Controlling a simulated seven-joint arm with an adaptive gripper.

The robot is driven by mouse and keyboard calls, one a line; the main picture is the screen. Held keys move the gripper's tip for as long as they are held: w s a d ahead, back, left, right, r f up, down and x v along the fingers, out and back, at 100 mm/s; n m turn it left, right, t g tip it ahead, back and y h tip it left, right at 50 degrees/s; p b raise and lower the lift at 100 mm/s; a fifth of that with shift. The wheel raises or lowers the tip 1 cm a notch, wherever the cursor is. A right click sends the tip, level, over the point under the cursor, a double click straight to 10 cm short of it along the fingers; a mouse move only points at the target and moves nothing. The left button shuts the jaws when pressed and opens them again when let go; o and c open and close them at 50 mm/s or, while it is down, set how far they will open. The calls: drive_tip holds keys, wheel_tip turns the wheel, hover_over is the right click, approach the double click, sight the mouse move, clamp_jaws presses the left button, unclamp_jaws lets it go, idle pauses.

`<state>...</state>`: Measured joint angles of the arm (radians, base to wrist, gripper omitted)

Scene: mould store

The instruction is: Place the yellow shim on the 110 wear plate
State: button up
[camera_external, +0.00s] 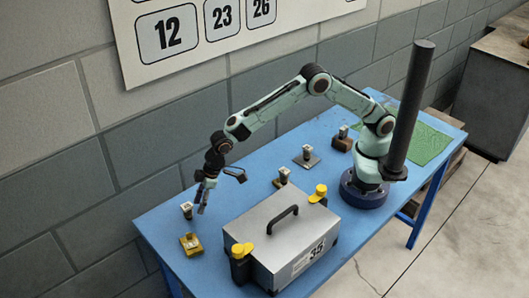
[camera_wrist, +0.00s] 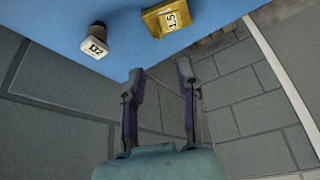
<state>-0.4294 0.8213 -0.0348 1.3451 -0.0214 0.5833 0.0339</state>
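A small yellow block (camera_external: 191,245) lies at the table's left end. In the wrist view this yellow block (camera_wrist: 166,22) carries a tag reading 15; it is the only loose yellow piece that could be the shim. My gripper (camera_external: 203,205) hangs above the table's left end, close to the block but apart from it. In the wrist view my gripper (camera_wrist: 160,76) has its two fingers apart with nothing between them. A grey plate (camera_external: 312,161) with an upright tag lies farther back. Its number is too small to read, so I cannot tell which piece is the 110 wear plate.
A dark piece tagged 132 (camera_wrist: 97,40) stands beside the yellow block. A large grey case (camera_external: 262,225) marked 35, with a black handle and yellow-topped parts at its corners, fills the front middle. Brown tagged pieces (camera_external: 341,144) and a green mat (camera_external: 432,146) lie toward the right.

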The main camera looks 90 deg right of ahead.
drive_tip(key=s+d+r+m+g, duration=0.2)
drive_tip(key=s+d+r, duration=1)
drive_tip(key=s+d, duration=0.15)
drive_tip(key=s+d+g, duration=0.1)
drive_tip(key=s+d, duration=0.2)
drive_tip(key=s, duration=0.9)
drive_tip(key=s+d+m+g+h, duration=0.1)
drive_tip(key=s+d, duration=0.2)
drive_tip(key=s, duration=0.9)
drive_tip(key=shift+d+f, duration=0.3)
drive_tip(key=shift+f, duration=0.05)
drive_tip(key=shift+s, duration=0.1)
